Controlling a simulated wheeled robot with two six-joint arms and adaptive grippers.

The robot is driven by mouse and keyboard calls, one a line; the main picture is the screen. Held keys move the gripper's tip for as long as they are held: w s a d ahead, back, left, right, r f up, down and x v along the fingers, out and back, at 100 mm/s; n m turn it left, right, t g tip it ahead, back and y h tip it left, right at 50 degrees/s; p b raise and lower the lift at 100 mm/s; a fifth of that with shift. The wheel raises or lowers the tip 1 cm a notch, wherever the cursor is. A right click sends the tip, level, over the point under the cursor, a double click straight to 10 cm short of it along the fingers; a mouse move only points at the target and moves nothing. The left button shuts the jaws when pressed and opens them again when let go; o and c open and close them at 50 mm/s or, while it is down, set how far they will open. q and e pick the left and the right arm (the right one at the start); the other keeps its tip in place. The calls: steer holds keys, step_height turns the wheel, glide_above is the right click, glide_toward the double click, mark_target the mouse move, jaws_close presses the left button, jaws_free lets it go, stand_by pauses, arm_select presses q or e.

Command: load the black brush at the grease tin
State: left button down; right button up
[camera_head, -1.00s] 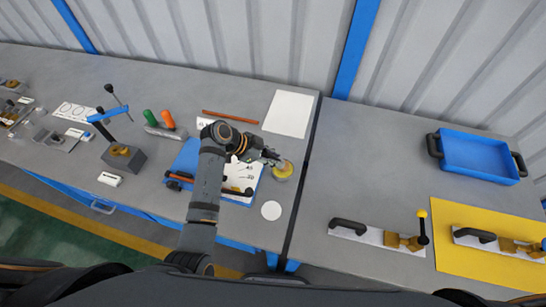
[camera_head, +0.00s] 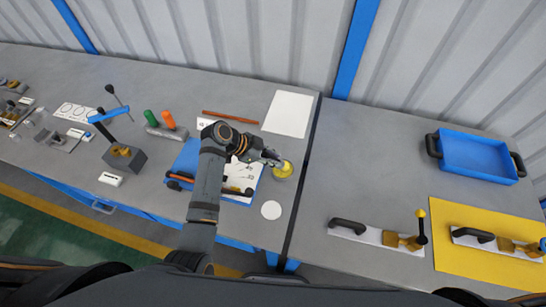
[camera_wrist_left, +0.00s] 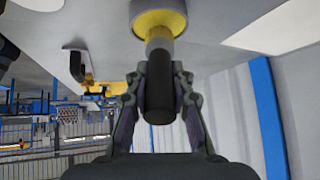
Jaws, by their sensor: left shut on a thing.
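My left gripper (camera_head: 271,157) is over the left table, right beside the grease tin (camera_head: 283,169), a small round tin with yellow in it. In the left wrist view my gripper (camera_wrist_left: 158,85) is shut on the black handle of the brush (camera_wrist_left: 157,100). The brush's yellowish neck points at the tin (camera_wrist_left: 157,8) and overlaps its yellow face. The bristles are hidden, so I cannot tell how deep they sit. My right gripper is in neither view.
A white disc (camera_head: 271,210) lies in front of the tin, and a white sheet (camera_head: 288,113) behind it. A blue board (camera_head: 186,157) with papers lies under my left arm. The right table holds a blue tray (camera_head: 476,156) and a yellow mat (camera_head: 455,262).

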mark_target(273, 157)
arm_select(q)
steer(key=shift+r+p, duration=3.1)
steer(key=shift+r, duration=0.35)
steer(key=shift+f, duration=0.1)
